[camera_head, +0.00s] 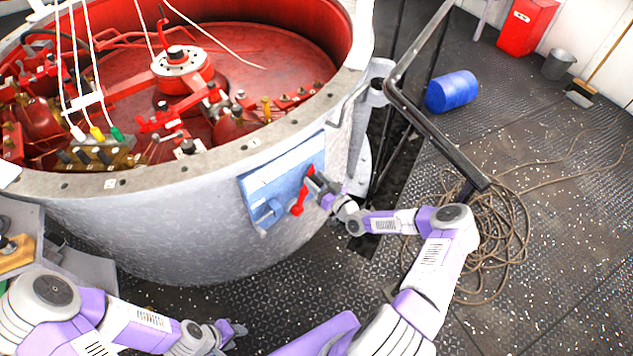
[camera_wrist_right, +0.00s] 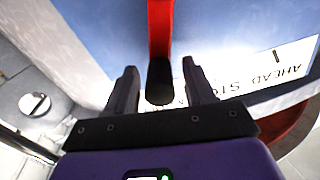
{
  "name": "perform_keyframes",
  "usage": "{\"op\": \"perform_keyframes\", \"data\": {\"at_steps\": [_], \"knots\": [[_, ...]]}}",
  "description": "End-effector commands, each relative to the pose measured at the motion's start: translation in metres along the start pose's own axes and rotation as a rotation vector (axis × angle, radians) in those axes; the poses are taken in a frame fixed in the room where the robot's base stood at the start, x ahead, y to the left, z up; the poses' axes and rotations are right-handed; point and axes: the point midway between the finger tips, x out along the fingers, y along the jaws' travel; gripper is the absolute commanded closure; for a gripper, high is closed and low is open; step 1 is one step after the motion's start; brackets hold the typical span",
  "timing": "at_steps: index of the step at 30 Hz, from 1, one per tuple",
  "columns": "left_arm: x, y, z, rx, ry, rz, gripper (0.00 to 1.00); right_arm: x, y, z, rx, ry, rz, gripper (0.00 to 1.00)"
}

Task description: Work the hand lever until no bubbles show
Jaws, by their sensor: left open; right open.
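A blue panel (camera_head: 270,195) is fixed on the outside of the large grey round housing (camera_head: 190,225). A red lever (camera_head: 300,198) stands out from the panel. My right gripper (camera_head: 318,186) is at the panel, close to the lever. In the right wrist view, the red lever (camera_wrist_right: 160,30) ends in a black grip (camera_wrist_right: 160,82), which lies between the open fingers of the right gripper (camera_wrist_right: 159,68). Contact cannot be told. Lettering there reads "AHEAD STO". My left gripper (camera_head: 235,332) is open and empty, low at the front. I see no bubbles in either view.
The housing's red interior (camera_head: 240,50) holds red machinery and hanging lines with white, yellow and green ends. A dark rail (camera_head: 430,125) stands right of the housing. Coiled rope (camera_head: 500,240), a blue drum (camera_head: 452,91), a red bin (camera_head: 526,25) and a bucket (camera_head: 558,64) occupy the deck.

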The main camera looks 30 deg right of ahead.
Motion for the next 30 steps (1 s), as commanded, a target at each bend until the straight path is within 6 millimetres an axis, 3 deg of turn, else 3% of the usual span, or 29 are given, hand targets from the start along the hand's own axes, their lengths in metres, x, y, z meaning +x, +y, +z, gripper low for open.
{"op": "perform_keyframes", "data": {"at_steps": [8,19,30], "knots": [[0.0003,-0.0001,0.0000,0.000,0.000,0.000,0.57,0.0027,-0.0004,-0.0003,0.002,0.000,0.000,0.46],[0.0003,-0.0001,-0.0001,0.000,0.000,0.000,0.57,0.0025,-0.0006,0.0000,0.001,-0.001,-0.001,1.00],[-0.0029,0.0011,0.0001,0.000,0.000,0.000,0.57,0.0001,-0.0015,-0.0016,-0.018,-0.002,0.003,1.00]]}}
